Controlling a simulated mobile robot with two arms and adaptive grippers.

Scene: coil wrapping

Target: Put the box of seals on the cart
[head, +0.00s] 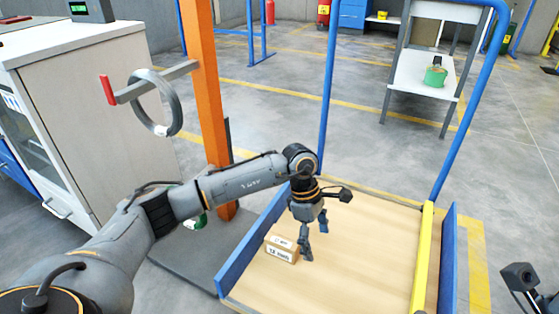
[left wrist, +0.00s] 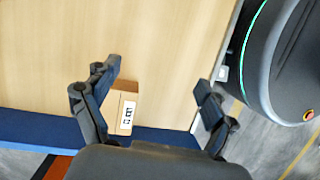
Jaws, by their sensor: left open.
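The box of seals (head: 282,249) is a small brown cardboard box with a white label. It lies on the wooden deck of the cart (head: 365,255), close to the blue left side rail. My left gripper (head: 315,245) points down just right of the box in the head view, with its fingers apart. In the left wrist view the box (left wrist: 123,108) sits by the inner side of one finger, with a wide gap to the other finger. I cannot tell whether that finger touches it.
The cart has blue side rails (head: 252,245), a yellow bar (head: 422,260) and a tall blue handle frame (head: 328,90). An orange post (head: 204,85) with an arm holding a grey coil (head: 157,103) stands to the left. A white cabinet (head: 95,110) is beyond it. The deck's right part is clear.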

